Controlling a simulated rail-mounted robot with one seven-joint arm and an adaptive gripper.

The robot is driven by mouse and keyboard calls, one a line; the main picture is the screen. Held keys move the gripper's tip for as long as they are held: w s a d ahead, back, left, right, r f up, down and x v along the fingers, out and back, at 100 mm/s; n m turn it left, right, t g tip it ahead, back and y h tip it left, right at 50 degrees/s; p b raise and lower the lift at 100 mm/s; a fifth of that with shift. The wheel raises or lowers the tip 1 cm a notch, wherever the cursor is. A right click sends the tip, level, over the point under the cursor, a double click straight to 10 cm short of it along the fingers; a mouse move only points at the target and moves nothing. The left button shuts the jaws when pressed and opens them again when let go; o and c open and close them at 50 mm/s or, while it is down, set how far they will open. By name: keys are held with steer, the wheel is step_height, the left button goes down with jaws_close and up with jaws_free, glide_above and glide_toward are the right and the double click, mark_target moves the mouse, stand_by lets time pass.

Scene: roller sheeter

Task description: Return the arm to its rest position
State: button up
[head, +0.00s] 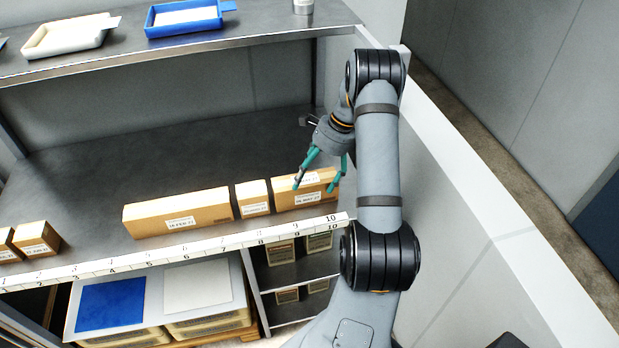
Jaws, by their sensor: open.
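My gripper (318,187) is open, its two green fingers pointing down and spread apart. It is at the right end of the middle shelf, in front of or over a cardboard box (290,201) with a white label. The left finger overlaps the box in the picture, and the right finger shows by its right end. I cannot tell whether either touches the box. My arm is bent, rising on the right and folding back toward the shelf.
A small box (253,198) and a long box (178,213) stand left along the numbered shelf edge (160,255). Two small boxes (37,239) are at far left. Trays (185,31) sit on the upper shelf. Lidded bins (152,318) are below. A pale wall (480,215) bounds the right.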

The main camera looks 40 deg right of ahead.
mark_target(307, 190)
steer(key=p+x, duration=0.1)
steer(key=x, duration=0.4)
steer(key=shift+s, duration=0.2)
step_height(307, 190, up, 11)
steer(key=shift+d+f+b, duration=0.1)
steer(key=shift+d+b, duration=0.05)
steer(key=shift+b, duration=0.75)
